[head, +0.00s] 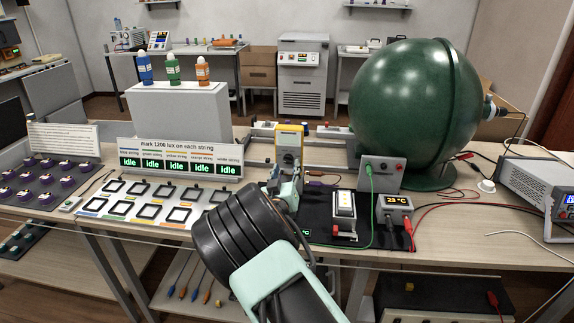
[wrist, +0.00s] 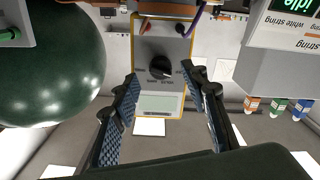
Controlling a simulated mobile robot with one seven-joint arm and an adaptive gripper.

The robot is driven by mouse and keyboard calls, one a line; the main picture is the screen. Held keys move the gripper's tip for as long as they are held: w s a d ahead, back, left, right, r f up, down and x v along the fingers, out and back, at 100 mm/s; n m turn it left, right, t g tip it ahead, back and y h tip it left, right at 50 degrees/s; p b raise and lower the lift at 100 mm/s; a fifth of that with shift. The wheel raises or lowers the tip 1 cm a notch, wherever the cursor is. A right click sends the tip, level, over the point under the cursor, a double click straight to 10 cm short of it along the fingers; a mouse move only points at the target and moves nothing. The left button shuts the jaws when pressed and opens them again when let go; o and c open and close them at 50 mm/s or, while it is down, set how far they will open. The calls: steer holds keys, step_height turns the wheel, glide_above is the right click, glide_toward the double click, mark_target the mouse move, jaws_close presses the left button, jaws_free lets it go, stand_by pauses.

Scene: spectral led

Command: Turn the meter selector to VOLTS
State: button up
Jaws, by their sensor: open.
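The yellow-edged meter (head: 289,143) stands upright on the bench, behind my gripper in the head view. In the wrist view the meter (wrist: 142,45) appears upside down, with its grey display (wrist: 160,103) below the round black selector knob (wrist: 161,66). I cannot read the selector's markings or its setting. My gripper (head: 287,183) is in front of the meter. In the wrist view its two fingers (wrist: 160,74) are open and empty, one on each side of the knob in the picture. The fingers look apart from the knob.
A big green sphere (head: 415,98) stands right of the meter. A panel with idle displays (head: 180,160) and several square frames (head: 150,212) are on the left. A grey box with a green lead (head: 381,172) and a black mat (head: 322,236) are near my gripper's right.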

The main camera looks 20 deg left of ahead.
mark_target(288, 160)
steer(key=shift+x, duration=1.45)
steer(key=shift+c, duration=0.5)
jaws_close()
